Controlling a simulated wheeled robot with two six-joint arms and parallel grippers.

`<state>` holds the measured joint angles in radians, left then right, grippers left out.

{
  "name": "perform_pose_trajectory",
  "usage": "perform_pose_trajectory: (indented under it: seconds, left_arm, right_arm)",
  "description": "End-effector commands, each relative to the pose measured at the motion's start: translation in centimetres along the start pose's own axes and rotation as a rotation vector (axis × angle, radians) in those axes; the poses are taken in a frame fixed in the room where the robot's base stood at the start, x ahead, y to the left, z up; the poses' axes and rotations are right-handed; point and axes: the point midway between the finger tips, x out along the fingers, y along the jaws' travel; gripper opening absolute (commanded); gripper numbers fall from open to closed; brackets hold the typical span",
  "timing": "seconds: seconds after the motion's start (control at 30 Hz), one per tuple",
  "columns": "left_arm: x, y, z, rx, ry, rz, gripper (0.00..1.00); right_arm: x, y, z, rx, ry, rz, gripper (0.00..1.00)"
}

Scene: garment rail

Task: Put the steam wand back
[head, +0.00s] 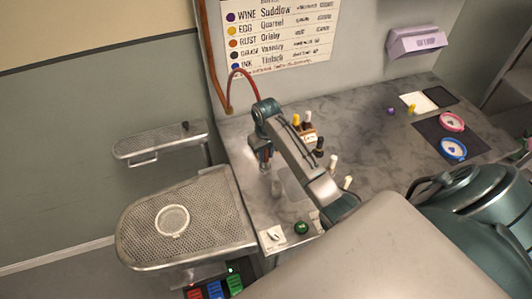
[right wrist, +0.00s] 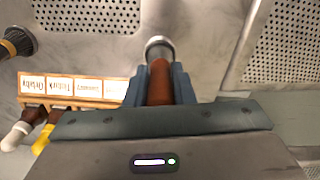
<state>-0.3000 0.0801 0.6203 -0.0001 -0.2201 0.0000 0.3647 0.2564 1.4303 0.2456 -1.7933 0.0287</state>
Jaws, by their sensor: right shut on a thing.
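My right gripper (head: 264,167) is above the left end of the grey marble counter, its fingers pointing down. In the right wrist view its fingers are shut around the brown grip of the steam wand (right wrist: 160,82). The wand's round metal end (right wrist: 158,47) sticks out beyond the fingertips, over a grey surface. I cannot tell whether it touches anything. A red hose (head: 240,72) arcs from the copper pipe (head: 211,60) on the wall down behind my right arm. The wand's holder cannot be made out. My left gripper is not in view.
A rack of labelled bottles (head: 309,137) stands close behind my right arm; its labels (right wrist: 75,89) show in the wrist view. A perforated metal board (head: 195,245) and a smaller one (head: 160,141) lie left of the counter (head: 370,130). Pink and blue hoops lie at the right.

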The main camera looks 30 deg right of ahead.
Motion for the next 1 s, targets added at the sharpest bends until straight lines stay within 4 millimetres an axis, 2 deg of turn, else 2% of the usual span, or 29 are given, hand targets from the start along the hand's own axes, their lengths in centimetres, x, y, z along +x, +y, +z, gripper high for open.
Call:
perform_pose_trajectory:
  seconds: [0.4,0.43,0.53,0.57,0.77,0.83,1.0]
  left_arm:
    - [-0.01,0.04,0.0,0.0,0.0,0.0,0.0]
    - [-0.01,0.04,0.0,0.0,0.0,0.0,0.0]
    - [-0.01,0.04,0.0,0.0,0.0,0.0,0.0]
    - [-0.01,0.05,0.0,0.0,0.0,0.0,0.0]
    - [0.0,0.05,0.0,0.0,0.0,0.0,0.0]
    - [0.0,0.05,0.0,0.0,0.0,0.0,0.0]
    - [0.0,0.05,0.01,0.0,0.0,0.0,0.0]
  right_arm:
    - [0.29,-0.01,0.0,0.0,0.001,0.0,0.0]
    - [0.29,-0.01,0.0,0.0,0.001,0.0,0.24]
    - [0.28,-0.01,0.0,0.0,0.0,0.0,0.44]
    - [0.29,-0.01,0.0,0.0,0.0,0.0,0.47]
    - [0.3,-0.01,0.01,0.0,0.0,0.0,0.47]
    - [0.33,-0.01,0.03,0.0,-0.001,0.0,0.61]
    - [0.32,-0.01,0.02,0.0,0.0,0.0,0.62]
